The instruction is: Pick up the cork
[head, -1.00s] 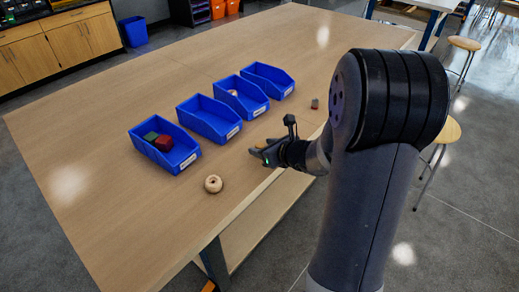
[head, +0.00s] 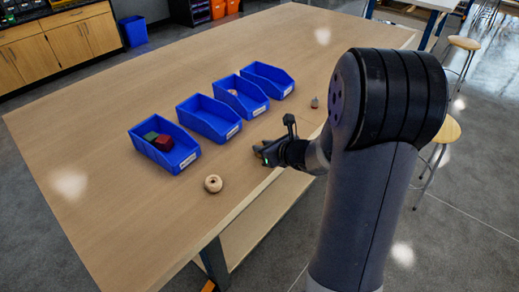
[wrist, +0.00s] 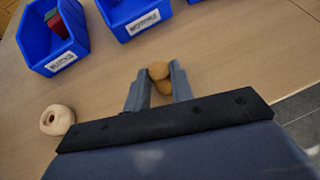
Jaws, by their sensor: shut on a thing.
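The cork (wrist: 158,71) is a small tan-brown, rounded piece in the wrist view, between the two grey fingers of my gripper (wrist: 159,88). The fingers are shut on it from both sides, and their tips reach about level with its far end. In the head view my gripper (head: 261,152) is low over the near edge of the wooden table, in front of the blue bins. The cork cannot be made out in the head view. I cannot tell whether it still touches the table.
Several blue bins stand in a row; the left bin (head: 191,160) holds green and red blocks, and another (head: 258,112) holds a small pale thing. A cream ring-shaped roll (head: 213,184) lies left of my gripper. A small grey-red object (head: 315,102) lies to the right.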

